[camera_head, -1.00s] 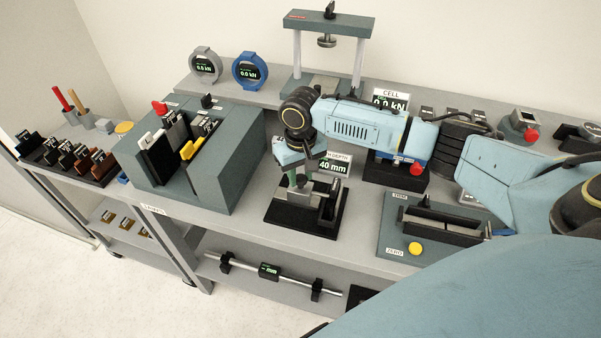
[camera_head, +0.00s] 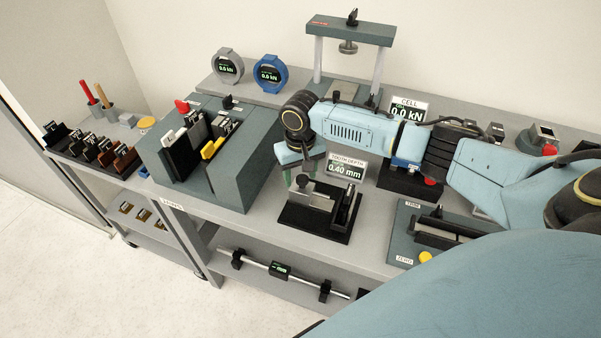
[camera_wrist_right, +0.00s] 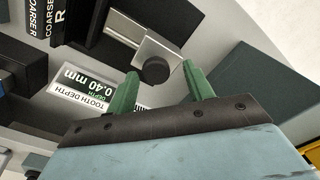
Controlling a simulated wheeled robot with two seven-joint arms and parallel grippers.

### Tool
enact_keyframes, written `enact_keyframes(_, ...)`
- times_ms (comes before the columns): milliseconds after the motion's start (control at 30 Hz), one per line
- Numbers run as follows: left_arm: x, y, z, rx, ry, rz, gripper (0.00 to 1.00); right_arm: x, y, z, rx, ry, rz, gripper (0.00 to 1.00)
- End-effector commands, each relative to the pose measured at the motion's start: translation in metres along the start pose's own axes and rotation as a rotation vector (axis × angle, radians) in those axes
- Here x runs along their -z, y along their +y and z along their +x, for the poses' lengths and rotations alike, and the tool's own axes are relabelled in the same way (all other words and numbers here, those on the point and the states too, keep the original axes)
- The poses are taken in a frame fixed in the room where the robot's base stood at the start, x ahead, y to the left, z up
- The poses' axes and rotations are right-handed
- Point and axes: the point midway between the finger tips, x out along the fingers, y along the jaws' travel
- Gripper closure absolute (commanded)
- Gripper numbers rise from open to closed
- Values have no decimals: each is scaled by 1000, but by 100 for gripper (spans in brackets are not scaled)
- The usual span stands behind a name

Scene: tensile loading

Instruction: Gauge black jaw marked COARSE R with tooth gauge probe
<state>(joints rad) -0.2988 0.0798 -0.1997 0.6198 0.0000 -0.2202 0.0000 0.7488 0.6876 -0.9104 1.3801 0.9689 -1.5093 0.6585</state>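The tooth depth gauge is a metal block with a dark round probe knob (camera_head: 302,181) on a black base (camera_head: 318,232). The knob also shows in the right wrist view (camera_wrist_right: 155,70). A black jaw marked COARSE R (camera_wrist_right: 62,22) is at the gauge in the right wrist view; its exact seating cannot be told. The tooth depth display (camera_head: 345,169) reads 0.40 mm. My right gripper (camera_wrist_right: 160,88) has green fingers spread apart and empty, with the knob beyond them. In the head view the right gripper (camera_head: 302,164) is just above the knob. My left gripper is not in view.
A grey-green holder (camera_head: 240,185) with black, grey and yellow-handled pieces stands left of the gauge. A rack of dark jaws (camera_head: 100,150) is at far left. A press frame (camera_head: 350,32) stands behind, and a ZERO fixture (camera_head: 405,222) sits to the right.

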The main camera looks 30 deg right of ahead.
Motion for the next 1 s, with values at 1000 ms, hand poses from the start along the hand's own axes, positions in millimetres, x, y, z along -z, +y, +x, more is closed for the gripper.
enact_keyframes(1000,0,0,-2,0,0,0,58,0,0,-133,0,0,0,48)
